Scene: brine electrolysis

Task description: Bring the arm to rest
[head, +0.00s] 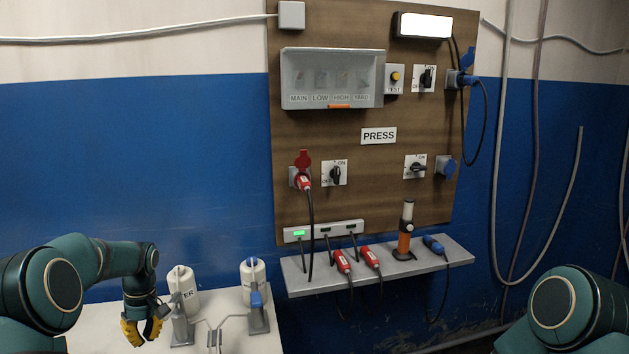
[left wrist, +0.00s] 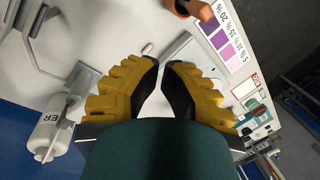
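My left arm reaches in from the left in the head view, bent at the elbow. Its left gripper (head: 142,332) points down over the white table (head: 95,318), left of the white bottles. In the left wrist view the yellow fingers of the left gripper (left wrist: 163,68) stand apart with black pads. A narrow gap shows between them, with nothing in it. Whether the tips touch the table cannot be told. Of my right arm only a dark green link shows at the lower right of the head view; its gripper is out of the picture.
A bottle (head: 183,288) in a metal stand is close to the left gripper's right; another bottle (head: 254,276) stands farther right. A wooden panel (head: 375,205) carries sockets and switches above a grey shelf (head: 455,249) with plugs. In the left wrist view a colour chart (left wrist: 222,35) lies beyond the fingers.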

